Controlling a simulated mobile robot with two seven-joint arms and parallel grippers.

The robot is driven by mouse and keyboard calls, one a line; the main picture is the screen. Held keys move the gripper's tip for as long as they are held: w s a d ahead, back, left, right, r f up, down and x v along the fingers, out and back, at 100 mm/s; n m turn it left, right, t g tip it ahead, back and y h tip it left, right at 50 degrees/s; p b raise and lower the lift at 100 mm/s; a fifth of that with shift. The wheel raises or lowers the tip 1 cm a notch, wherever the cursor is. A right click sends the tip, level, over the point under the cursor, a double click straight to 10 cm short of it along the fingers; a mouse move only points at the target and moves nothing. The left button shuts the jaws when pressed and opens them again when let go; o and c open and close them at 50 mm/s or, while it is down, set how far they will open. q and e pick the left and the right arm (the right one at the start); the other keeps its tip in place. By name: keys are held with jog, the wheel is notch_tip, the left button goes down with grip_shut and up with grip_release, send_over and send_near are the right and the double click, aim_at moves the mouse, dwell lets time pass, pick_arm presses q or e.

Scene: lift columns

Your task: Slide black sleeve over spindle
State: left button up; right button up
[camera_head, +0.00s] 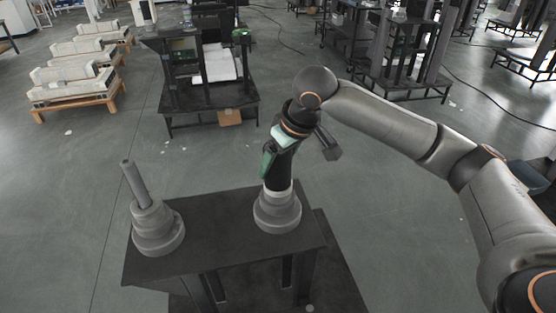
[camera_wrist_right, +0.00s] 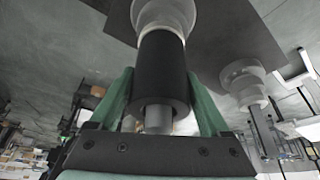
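The black sleeve (camera_wrist_right: 163,68) is a dark cylinder around the grey spindle (camera_wrist_right: 158,118) of the right-hand lift column (camera_head: 277,212). The spindle's end shows through the sleeve's open end in the wrist view. The sleeve's other end is close to a pale collar (camera_head: 278,189); I cannot tell whether they touch. My right gripper (camera_wrist_right: 162,78) has green fingers on both sides of the sleeve, apparently touching it; it also shows above the column in the head view (camera_head: 275,162). My left gripper is not in view.
Both columns stand on a dark table (camera_head: 215,250). The left column (camera_head: 157,226) has a bare, upright-leaning grey spindle (camera_head: 134,184). Open floor surrounds the table. A dark workbench (camera_head: 210,105) and wooden pallets with pale blocks (camera_head: 75,85) are farther back.

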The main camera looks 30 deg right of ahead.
jog(key=shift+o, duration=1.3)
jog(key=shift+s+f, duration=0.1)
jog(key=shift+f, duration=0.05)
jog(key=v, duration=1.2)
jog(key=shift+r, duration=0.35)
jog(key=shift+f, duration=0.1)
